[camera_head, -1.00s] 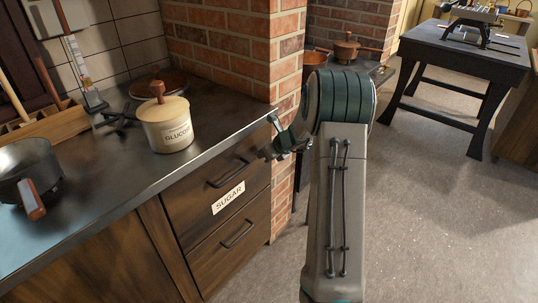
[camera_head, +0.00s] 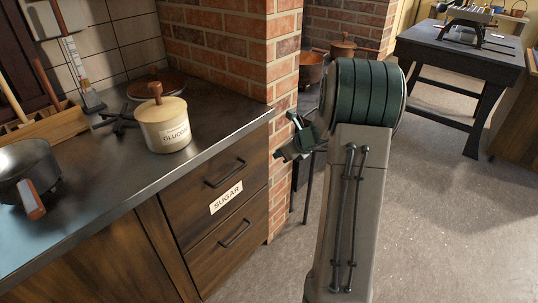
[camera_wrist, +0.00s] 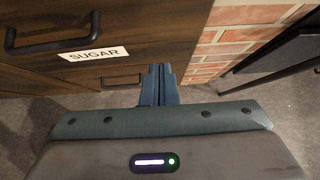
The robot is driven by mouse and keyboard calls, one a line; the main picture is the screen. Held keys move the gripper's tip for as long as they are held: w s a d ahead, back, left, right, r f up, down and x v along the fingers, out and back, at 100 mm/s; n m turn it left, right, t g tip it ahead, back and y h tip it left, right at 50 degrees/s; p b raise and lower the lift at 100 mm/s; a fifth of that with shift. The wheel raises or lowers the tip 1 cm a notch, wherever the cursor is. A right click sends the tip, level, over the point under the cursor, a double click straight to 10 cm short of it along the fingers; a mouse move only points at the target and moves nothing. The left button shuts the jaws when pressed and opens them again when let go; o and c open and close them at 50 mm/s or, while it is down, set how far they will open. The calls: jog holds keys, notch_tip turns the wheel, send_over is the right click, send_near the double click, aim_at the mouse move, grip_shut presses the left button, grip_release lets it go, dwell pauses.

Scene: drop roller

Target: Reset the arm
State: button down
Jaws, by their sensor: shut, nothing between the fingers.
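My gripper (camera_head: 285,154) is beside the right edge of the drawer cabinet, in front of the brick pillar, partly hidden by my own arm in the head view. In the wrist view, my gripper (camera_wrist: 160,70) has its two fingers together with nothing between them. The fingers point toward the cabinet's lower right part and the foot of the pillar, apart from both.
The drawer labelled SUGAR (camera_head: 227,197) and the one below are closed. A lidded GLUCOSE pot (camera_head: 167,130) and a saucepan (camera_head: 25,165) stand on the counter (camera_head: 105,190). A brick pillar (camera_head: 230,60) is close by. A dark table (camera_head: 465,60) stands behind; the floor (camera_head: 430,220) is clear.

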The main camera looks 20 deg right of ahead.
jog(key=s+a+r+n+g+p, duration=0.4)
jog(key=s+a+r+n+p, duration=0.5)
jog(key=s+a+r+n, duration=0.7)
jog(key=s+a+r+n+g+h+p, duration=0.1)
jog(key=s+a+r+n+h+p, duration=0.1)
jog(key=s+r+n+h+p, duration=0.2)
jog(key=s+r+n+p, duration=0.3)
jog(key=s+r+n, duration=0.3)
jog(key=s+n, duration=0.4)
jog(key=shift+s, duration=0.2)
